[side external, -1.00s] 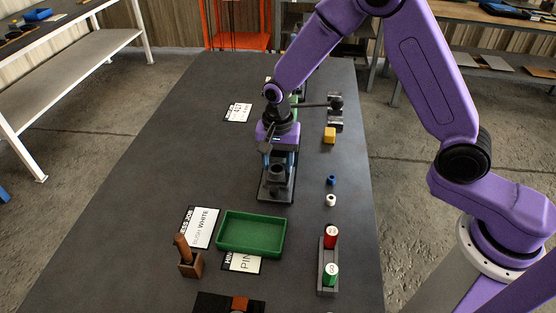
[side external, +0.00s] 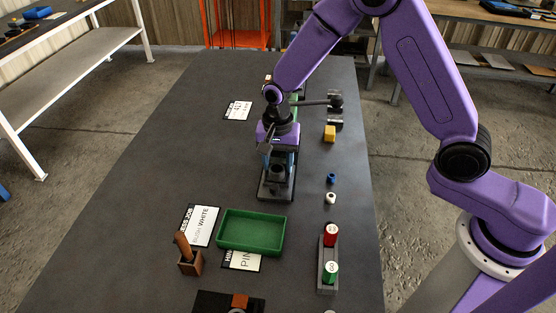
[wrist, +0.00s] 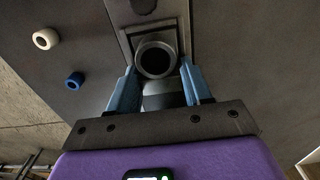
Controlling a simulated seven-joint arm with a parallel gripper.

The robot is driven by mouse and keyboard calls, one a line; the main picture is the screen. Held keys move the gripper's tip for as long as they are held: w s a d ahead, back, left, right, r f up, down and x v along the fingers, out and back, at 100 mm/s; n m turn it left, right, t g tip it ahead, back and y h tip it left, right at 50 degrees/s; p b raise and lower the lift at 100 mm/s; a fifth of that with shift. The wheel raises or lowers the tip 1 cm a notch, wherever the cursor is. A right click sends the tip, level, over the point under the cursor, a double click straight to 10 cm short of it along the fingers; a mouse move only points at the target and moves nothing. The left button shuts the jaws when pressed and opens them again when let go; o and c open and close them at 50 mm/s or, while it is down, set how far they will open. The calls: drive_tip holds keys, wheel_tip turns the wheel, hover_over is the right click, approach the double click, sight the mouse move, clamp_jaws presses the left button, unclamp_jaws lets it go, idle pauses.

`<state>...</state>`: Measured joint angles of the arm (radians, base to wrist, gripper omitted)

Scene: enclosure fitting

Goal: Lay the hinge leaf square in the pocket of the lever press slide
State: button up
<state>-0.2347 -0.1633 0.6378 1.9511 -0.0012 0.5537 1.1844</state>
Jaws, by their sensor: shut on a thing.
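My gripper (side external: 280,156) is low over the dark base of the lever press (side external: 276,193). Its two blue fingers (wrist: 160,92) are closed on a grey piece (wrist: 163,87), which I take to be the hinge leaf; its outline is mostly hidden. In the wrist view a dark round collar (wrist: 156,57) stands just beyond the fingertips, on the press slide (wrist: 184,30). The pocket is hidden, and I cannot tell whether the leaf touches it. The press lever (side external: 312,103) reaches out to the right behind my gripper.
A green tray (side external: 250,248), a wooden holder (side external: 190,264) and printed cards (side external: 201,226) lie in front. To the right are a yellow block (side external: 330,133), a blue bushing (side external: 332,178), a white bushing (side external: 331,198) and a rack (side external: 328,288) with red and green cylinders. The table's left side is mostly free.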

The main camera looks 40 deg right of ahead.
sight(281, 165)
drive_tip(key=shift+r, duration=0.4)
drive_tip(key=o, duration=1.3)
wheel_tip(281, 165, up, 17)
drive_tip(key=shift+r, duration=0.2)
drive_tip(key=s+d+f+n, duration=0.1)
drive_tip(key=s+d+n, duration=0.3)
drive_tip(key=s+n, duration=0.3)
drive_tip(key=s+d+f+n, duration=0.1)
drive_tip(key=s+d+n, duration=0.2)
drive_tip(key=s+n, duration=0.4)
drive_tip(key=s+d+f+n, duration=0.1)
drive_tip(key=s+d+n, duration=0.3)
drive_tip(key=s, duration=1.1)
drive_tip(key=n, duration=0.3)
drive_tip(key=shift+s+d+f+n, duration=0.3)
drive_tip(key=shift+s+d, duration=0.05)
drive_tip(key=shift+s, duration=0.05)
